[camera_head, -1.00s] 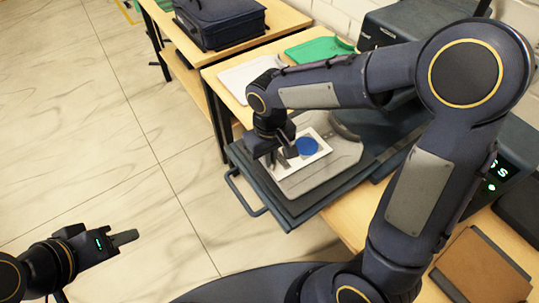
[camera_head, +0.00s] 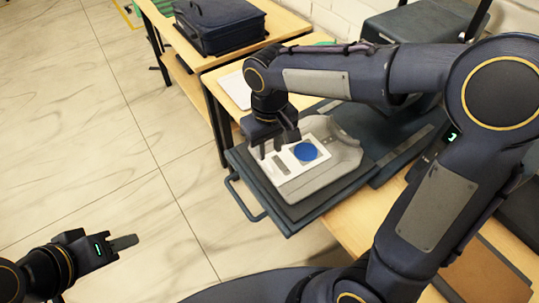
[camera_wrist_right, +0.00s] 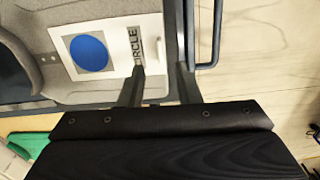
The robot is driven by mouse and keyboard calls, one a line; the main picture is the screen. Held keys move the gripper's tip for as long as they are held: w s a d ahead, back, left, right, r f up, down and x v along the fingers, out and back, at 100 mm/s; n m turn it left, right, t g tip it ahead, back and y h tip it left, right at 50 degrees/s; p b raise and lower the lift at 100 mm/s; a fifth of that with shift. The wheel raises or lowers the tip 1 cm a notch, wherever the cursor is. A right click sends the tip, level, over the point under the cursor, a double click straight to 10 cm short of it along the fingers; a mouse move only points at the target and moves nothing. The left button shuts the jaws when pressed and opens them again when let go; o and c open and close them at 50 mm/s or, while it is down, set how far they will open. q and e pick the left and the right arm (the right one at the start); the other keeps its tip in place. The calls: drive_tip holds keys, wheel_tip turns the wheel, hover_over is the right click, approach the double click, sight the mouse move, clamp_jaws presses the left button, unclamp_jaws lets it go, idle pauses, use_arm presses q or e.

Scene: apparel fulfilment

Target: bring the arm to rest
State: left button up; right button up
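My right arm reaches in from the right over a dark pull-out press tray (camera_head: 290,222). Its gripper (camera_head: 273,150) hangs just above and left of a white card with a blue circle (camera_head: 305,151). In the right wrist view, the right gripper (camera_wrist_right: 160,85) has its two fingers apart with nothing between them. The card (camera_wrist_right: 112,60) there bears the word "CIRCLE", partly covered by a finger, and lies on a grey garment (camera_wrist_right: 45,40). My left gripper (camera_head: 122,243) is at the lower left over the floor, seen edge-on, with nothing visible in it.
The press (camera_head: 410,25) stands behind the tray, partly hidden by my right arm. A dark blue case (camera_head: 225,22) sits on the far wooden table. A brown board (camera_head: 485,275) lies at the lower right. The floor at the left is clear.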

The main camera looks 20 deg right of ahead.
drive_tip(key=shift+r, duration=0.85)
drive_tip(key=shift+d+r, duration=0.1)
drive_tip(key=shift+d, duration=0.05)
drive_tip(key=s+d+m+t+y, duration=0.2)
drive_tip(key=s+d, duration=0.2)
drive_tip(key=s, duration=0.4)
drive_tip(key=s+d+m+t+y, duration=0.1)
drive_tip(key=s+d+m+t, duration=0.2)
drive_tip(key=s+d, duration=0.2)
drive_tip(key=s, duration=0.3)
drive_tip(key=shift+r+t+y, duration=0.2)
drive_tip(key=shift+t+y, duration=0.1)
drive_tip(key=shift+y, duration=0.1)
drive_tip(key=shift+s+r, duration=0.1)
